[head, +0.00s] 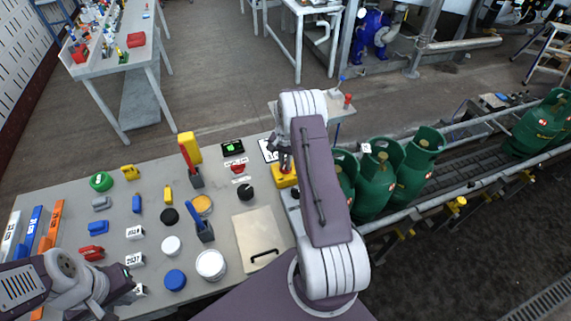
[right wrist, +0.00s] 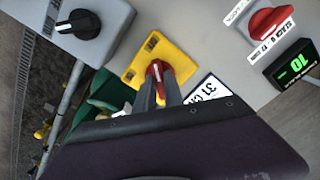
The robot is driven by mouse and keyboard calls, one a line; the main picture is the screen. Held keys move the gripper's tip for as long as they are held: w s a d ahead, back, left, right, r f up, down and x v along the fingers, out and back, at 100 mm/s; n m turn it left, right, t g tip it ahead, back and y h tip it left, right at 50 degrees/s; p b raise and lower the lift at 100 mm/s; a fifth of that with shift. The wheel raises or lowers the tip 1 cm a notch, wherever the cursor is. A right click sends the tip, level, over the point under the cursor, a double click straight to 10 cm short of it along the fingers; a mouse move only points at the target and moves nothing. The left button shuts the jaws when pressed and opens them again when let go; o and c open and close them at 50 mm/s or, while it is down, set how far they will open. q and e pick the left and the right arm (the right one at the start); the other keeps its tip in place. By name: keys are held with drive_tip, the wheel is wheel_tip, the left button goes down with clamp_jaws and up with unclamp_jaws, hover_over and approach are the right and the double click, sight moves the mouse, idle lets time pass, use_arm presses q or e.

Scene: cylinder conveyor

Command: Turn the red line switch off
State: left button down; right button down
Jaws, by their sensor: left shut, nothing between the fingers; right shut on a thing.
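A red switch handle (right wrist: 156,70) sits on a yellow plate (right wrist: 135,73) in the right wrist view. The yellow plate also shows in the head view (head: 283,180), at the right end of the table and partly hidden by my right arm. My right gripper (right wrist: 159,84) is shut on the red handle, with one finger on each side. In the head view the right gripper (head: 284,158) is over the plate. My left gripper (head: 118,287) is shut and empty at the lower left, over the table's front edge.
A second red knob (head: 238,168), a green display (head: 232,147) and a black knob (head: 245,191) are left of the yellow plate. A conveyor rail (head: 430,196) with green gas cylinders (head: 415,165) runs to the right. Several small items cover the table's left side.

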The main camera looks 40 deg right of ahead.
drive_tip(key=shift+m, duration=0.7)
drive_tip(key=c, duration=1.4)
unclamp_jaws()
drive_tip(key=shift+c, duration=0.2)
wheel_tip(320, 180, up, 9)
drive_tip(key=shift+r+b, duration=0.1)
drive_tip(key=shift+b, duration=0.7)
